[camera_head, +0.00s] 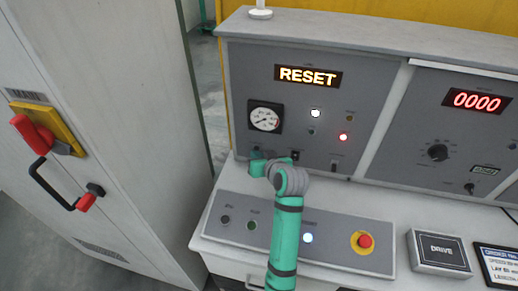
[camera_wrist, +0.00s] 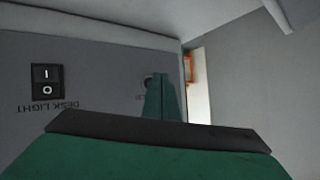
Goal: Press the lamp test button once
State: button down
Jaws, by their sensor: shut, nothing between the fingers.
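My gripper (camera_head: 256,153) is at the lower left corner of the upright control panel (camera_head: 300,105). In the wrist view my gripper (camera_wrist: 163,82) is shut and empty, its fingers pointing at the panel face. A small dark round button (camera_wrist: 148,79) shows just left of the fingertips, partly hidden by them. A short label (camera_wrist: 139,97) below it is upside down and partly covered, so I cannot read it as lamp test. I cannot tell whether the fingertips touch the button. In the head view my gripper hides this spot.
A desk light rocker switch (camera_wrist: 47,82) sits left of the button in the wrist view. A pressure gauge (camera_head: 265,118) and lit RESET display (camera_head: 308,76) are above my gripper. The sloped desk holds a red emergency stop (camera_head: 364,241). A grey cabinet (camera_head: 120,120) stands left.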

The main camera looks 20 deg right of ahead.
jog(key=shift+s+a, duration=0.2)
jog(key=shift+s, duration=0.1)
jog(key=shift+s+a, duration=0.7)
jog(key=shift+s, duration=0.35)
jog(key=shift+s+a, duration=0.7)
jog(key=shift+s, duration=0.3)
